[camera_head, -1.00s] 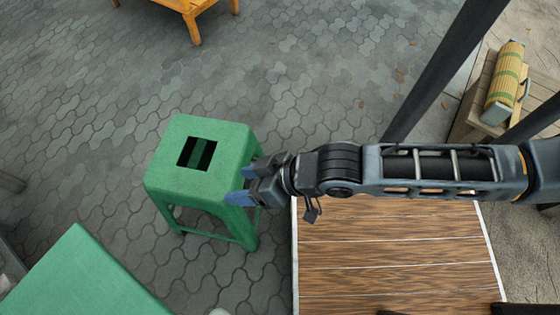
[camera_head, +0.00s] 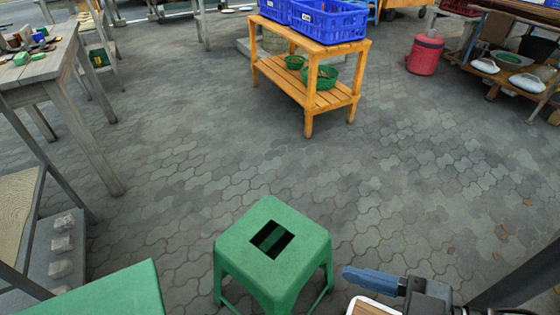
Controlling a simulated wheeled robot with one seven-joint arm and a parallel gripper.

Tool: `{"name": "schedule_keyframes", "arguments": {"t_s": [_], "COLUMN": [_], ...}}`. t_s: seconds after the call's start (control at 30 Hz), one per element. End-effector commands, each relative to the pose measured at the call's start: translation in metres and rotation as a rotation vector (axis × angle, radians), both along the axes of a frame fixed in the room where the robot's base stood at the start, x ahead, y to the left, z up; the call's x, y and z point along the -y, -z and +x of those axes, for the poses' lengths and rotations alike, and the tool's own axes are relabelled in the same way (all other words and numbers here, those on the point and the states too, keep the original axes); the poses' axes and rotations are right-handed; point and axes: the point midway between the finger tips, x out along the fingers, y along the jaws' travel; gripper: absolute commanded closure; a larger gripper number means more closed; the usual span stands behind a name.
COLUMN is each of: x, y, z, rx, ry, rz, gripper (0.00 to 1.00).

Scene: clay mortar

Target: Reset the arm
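My gripper (camera_head: 378,290) is at the bottom right of the head view, cut off by the lower edge. A blue finger (camera_head: 372,281) shows, pointing left, with a dark wrist part behind it. The other finger does not show clearly, so its opening cannot be judged. No object is seen in it. The rest of my arm is mostly out of view. A green stool (camera_head: 288,228) with a square hole in its seat stands just left of the gripper, apart from it in the picture.
A second green surface (camera_head: 105,292) is at bottom left. A wooden shelf bench (camera_head: 318,55) holds blue crates (camera_head: 330,20) and green baskets (camera_head: 322,77). A grey table (camera_head: 45,66) stands left, a red container (camera_head: 425,53) at upper right. The paved floor between is clear.

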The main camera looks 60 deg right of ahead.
Motion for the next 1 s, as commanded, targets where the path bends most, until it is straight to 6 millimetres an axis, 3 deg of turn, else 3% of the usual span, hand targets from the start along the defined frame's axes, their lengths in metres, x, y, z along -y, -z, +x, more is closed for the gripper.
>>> {"name": "schedule_keyframes", "arguments": {"t_s": [0.4, 0.5, 0.8, 1.0], "x": [0.0, 0.0, 0.0, 0.0], "y": [-0.11, -0.127, -0.129, -0.129], "z": [0.0, 0.0, 0.0, 0.0], "rx": [0.0, 0.0, -0.001, 0.0], "ry": [0.0, 0.0, 0.0, 0.0], "rz": [0.001, 0.001, 0.001, 0.001], "gripper": [0.36, 0.36, 0.36, 0.54]}}
